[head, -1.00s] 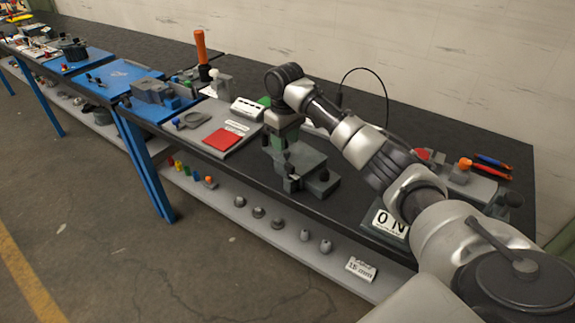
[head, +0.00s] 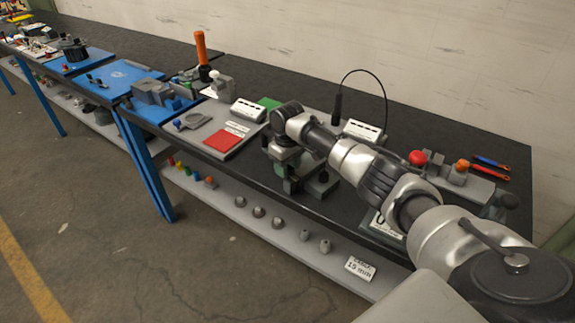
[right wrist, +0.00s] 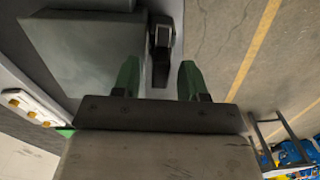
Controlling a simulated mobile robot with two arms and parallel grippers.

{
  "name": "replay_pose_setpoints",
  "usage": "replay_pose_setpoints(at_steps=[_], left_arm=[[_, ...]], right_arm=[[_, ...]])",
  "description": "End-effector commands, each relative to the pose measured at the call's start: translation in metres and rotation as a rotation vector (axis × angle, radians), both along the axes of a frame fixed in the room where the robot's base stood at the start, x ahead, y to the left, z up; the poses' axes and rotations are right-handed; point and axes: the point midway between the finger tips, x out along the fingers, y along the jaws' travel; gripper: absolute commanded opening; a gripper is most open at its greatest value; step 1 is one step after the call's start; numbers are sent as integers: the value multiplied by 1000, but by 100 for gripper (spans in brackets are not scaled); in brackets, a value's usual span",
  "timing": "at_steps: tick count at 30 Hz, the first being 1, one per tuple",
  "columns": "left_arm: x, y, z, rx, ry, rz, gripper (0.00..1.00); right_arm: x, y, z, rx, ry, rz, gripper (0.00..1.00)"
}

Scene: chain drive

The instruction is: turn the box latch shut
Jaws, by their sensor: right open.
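The grey box (right wrist: 85,45) fills the upper left of the right wrist view. Its dark latch (right wrist: 161,38) stands at the box's side, just ahead of the gap between my fingertips. My right gripper (right wrist: 158,72) is open, with one green finger on each side of that gap. I cannot tell whether a finger touches the latch. In the head view, my right gripper (head: 287,168) is over the box (head: 312,183), and my wrist hides much of both. How far the latch is turned is not clear. My left gripper is not in view.
A red pad (head: 226,139) lies on a grey plate left of the box. A white block (head: 362,131) and a red knob (head: 417,158) are to the right. The bench's front edge is close to the box. Small parts line the lower shelf (head: 280,235).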

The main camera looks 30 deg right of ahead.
Motion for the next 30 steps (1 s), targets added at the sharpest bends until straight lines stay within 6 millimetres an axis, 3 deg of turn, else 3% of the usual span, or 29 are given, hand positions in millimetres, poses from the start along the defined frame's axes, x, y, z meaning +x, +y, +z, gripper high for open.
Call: replay_pose_setpoints(at_steps=[5, 13, 23, 30], left_arm=[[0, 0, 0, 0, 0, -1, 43], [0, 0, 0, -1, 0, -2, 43], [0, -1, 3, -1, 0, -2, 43], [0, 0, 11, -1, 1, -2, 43]], right_arm=[[0, 0, 0, 0, 1, 0, 40], [0, 0, 0, 0, 1, 0, 0], [0, 0, 1, 1, 1, 35, 0], [-1, 2, 2, 0, 2, 167, 0]])
